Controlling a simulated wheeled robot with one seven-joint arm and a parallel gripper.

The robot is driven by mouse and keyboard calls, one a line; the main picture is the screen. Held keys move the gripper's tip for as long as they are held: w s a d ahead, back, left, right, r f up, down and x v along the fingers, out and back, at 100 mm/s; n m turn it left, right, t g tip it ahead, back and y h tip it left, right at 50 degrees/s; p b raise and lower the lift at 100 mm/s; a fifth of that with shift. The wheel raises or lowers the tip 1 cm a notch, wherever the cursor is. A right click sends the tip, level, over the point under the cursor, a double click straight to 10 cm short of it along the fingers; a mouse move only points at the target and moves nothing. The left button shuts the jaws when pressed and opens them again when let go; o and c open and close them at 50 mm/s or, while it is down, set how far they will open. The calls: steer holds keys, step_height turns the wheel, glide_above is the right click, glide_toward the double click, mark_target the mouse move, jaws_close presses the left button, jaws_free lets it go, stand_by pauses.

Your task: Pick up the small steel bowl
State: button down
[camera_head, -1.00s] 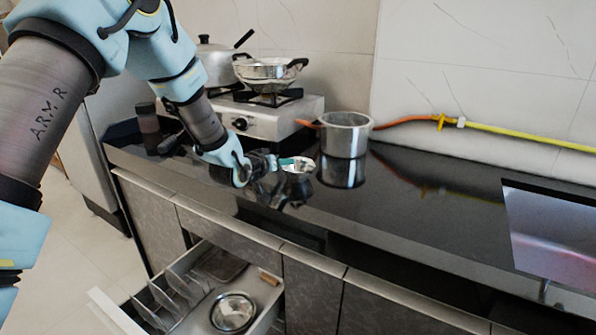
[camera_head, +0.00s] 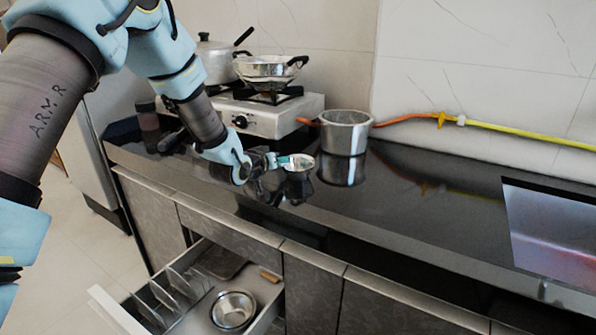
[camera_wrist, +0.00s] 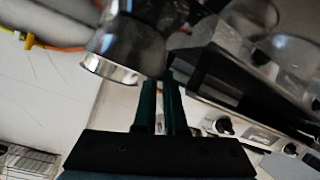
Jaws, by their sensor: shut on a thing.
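The small steel bowl (camera_head: 300,163) is at the tip of my gripper (camera_head: 284,162) in the head view, above the black countertop. My gripper is shut on the bowl's near left side, and the bowl sits roughly level with its opening upward. A dark reflection shows below it. In the wrist view my teal gripper fingers (camera_wrist: 160,105) lie close together. A shiny steel surface shows just beyond them there, but I cannot tell whether it is the bowl or the pot.
A steel pot (camera_head: 345,133) stands right behind the bowl. A stove (camera_head: 270,118) with a steel pan (camera_head: 268,71) is behind my gripper. An open drawer (camera_head: 190,318) below holds another steel bowl (camera_head: 233,310). The countertop (camera_head: 420,205) is clear toward the sink (camera_head: 555,235).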

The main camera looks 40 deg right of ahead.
step_height(320, 180, up, 10)
steer(key=b, duration=0.1)
stand_by(0.5)
